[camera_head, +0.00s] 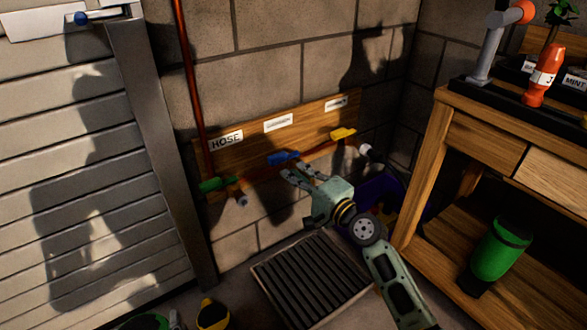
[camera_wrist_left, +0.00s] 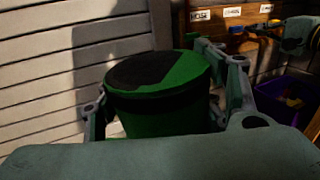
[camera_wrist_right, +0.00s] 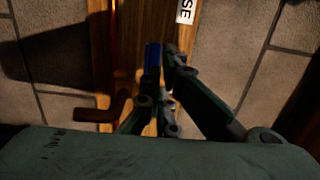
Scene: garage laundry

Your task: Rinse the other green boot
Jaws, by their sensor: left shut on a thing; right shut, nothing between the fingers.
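A green boot (camera_wrist_left: 165,95) with a dark top stands between the fingers of my left gripper (camera_wrist_left: 175,80), which is shut on it. In the head view only the top of the held boot (camera_head: 145,322) shows at the bottom edge. Another green boot (camera_head: 503,247) is on the lower shelf of the wooden bench at right. My right gripper (camera_head: 290,180) is shut and empty, just below the blue valve handle (camera_head: 283,157). The blue handle also shows beside the fingertips in the right wrist view (camera_wrist_right: 153,57); I cannot tell whether they touch. A slatted drain grate (camera_head: 312,278) lies on the floor below.
A green handle (camera_head: 216,184) and a yellow handle (camera_head: 343,134) flank the blue one on the wall board (camera_head: 305,110). A purple bin (camera_wrist_left: 287,98) stands in the corner. The wooden bench (camera_head: 435,150) bounds the right. A yellow and black object (camera_head: 213,315) is at bottom left.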

